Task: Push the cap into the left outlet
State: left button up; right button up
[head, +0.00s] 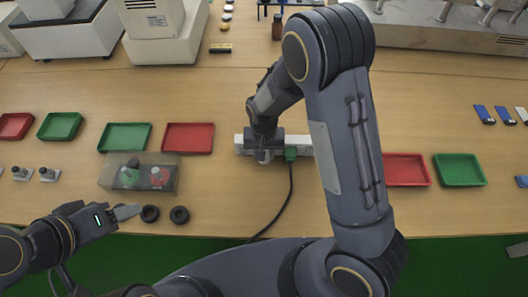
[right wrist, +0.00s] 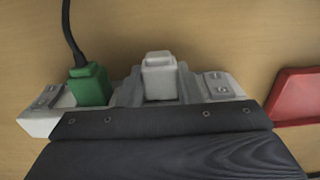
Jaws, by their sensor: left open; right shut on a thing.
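The white power strip (head: 240,145) lies on the table in the middle of the head view, and it also shows in the right wrist view (right wrist: 40,122). A green plug (head: 291,152) with a black cable sits in it, seen at left in the right wrist view (right wrist: 89,85). The light grey cap (right wrist: 159,76) stands upright at the strip beside the plug. My right gripper (right wrist: 158,90) is shut on the cap, one finger on each side. The cap's lower end is hidden, so I cannot tell how deep it sits. My left gripper (head: 122,212) is open and empty at the table's front left.
Red (head: 188,138) and green (head: 125,137) trays lie left of the strip, more trays (head: 460,170) right. Machines line the back.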

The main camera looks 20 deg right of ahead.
jog(key=shift+w+d, duration=0.15)
jog(key=shift+w, duration=0.3)
dwell(1.0)
jog(key=o, duration=1.1)
jog(key=shift+c, duration=0.2)
notch_tip(320, 180, up, 7)
jog(key=shift+r, duration=0.5)
jog(key=s+d+r+t+y, duration=0.2)
jog(key=s+d+r+y, duration=0.3)
jog(key=s+r, duration=0.65)
jog(key=s+d+r+n+t+h, duration=0.1)
jog(key=s+d+r+t, duration=0.1)
jog(key=s, duration=0.7)
jog(key=shift+s+d+r+n+t, duration=0.35)
jog(key=shift+d+r+t, duration=0.1)
jog(key=shift+t, duration=0.35)
